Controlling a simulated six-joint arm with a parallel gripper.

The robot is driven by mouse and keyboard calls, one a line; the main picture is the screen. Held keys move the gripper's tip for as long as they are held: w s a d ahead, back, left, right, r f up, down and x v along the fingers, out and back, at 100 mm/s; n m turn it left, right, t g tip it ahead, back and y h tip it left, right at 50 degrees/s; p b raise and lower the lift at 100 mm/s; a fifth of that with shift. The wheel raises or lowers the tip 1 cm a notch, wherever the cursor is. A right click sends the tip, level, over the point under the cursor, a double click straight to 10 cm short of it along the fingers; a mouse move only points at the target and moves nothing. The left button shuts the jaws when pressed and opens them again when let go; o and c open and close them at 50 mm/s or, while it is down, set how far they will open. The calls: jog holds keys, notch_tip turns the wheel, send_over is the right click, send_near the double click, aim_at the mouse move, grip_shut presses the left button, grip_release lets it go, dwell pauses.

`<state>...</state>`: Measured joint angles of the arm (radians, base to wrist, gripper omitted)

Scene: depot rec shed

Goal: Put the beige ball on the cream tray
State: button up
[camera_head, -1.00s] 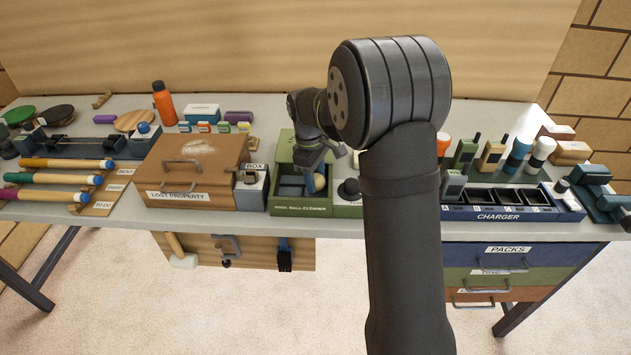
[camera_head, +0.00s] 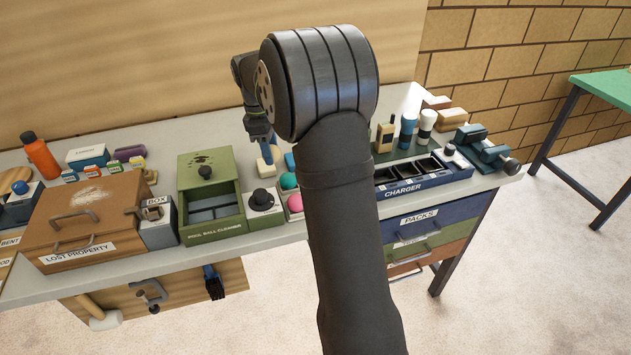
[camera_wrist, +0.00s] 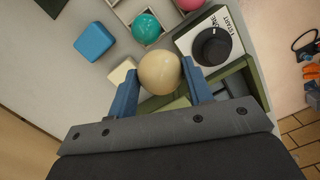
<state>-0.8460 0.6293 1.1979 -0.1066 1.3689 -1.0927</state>
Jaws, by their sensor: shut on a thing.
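My gripper (camera_wrist: 160,90) is shut on the beige ball (camera_wrist: 159,74), which sits between its blue fingertips in the wrist view. In the head view my gripper (camera_head: 264,142) hangs above the bench, right of the green ball cleaner box (camera_head: 232,222); the ball is hard to make out there. A pale tray (camera_head: 297,215) holds a teal ball (camera_head: 288,181) and a pink ball (camera_head: 295,202). My arm hides much of it. In the wrist view this tray (camera_wrist: 140,46) lies beyond the held ball. I cannot tell for certain that it is the cream tray.
A black knob unit (camera_head: 263,202) stands between the cleaner and the tray. A blue block (camera_wrist: 94,42) and a cream block (camera_wrist: 122,74) lie near the held ball in the wrist view. The charger (camera_head: 408,186) is to the right, the lost property box (camera_head: 85,225) to the left.

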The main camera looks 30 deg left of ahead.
jog(key=w+d, duration=0.9)
jog(key=shift+w+a+f, duration=0.1)
jog(key=shift+w+f, duration=0.05)
jog(key=shift+f, duration=2.25)
jog(key=shift+w+f, duration=0.1)
jog(key=shift+f, duration=2.3)
jog(key=shift+f, duration=0.1)
jog(key=shift+f, duration=0.5)
jog(key=o, duration=1.1)
jog(key=shift+c, duration=0.2)
jog(key=shift+r, duration=0.1)
notch_tip(320, 180, up, 13)
jog(key=a, duration=0.1)
jog(key=shift+s+a, duration=0.2)
jog(key=shift+s, duration=0.1)
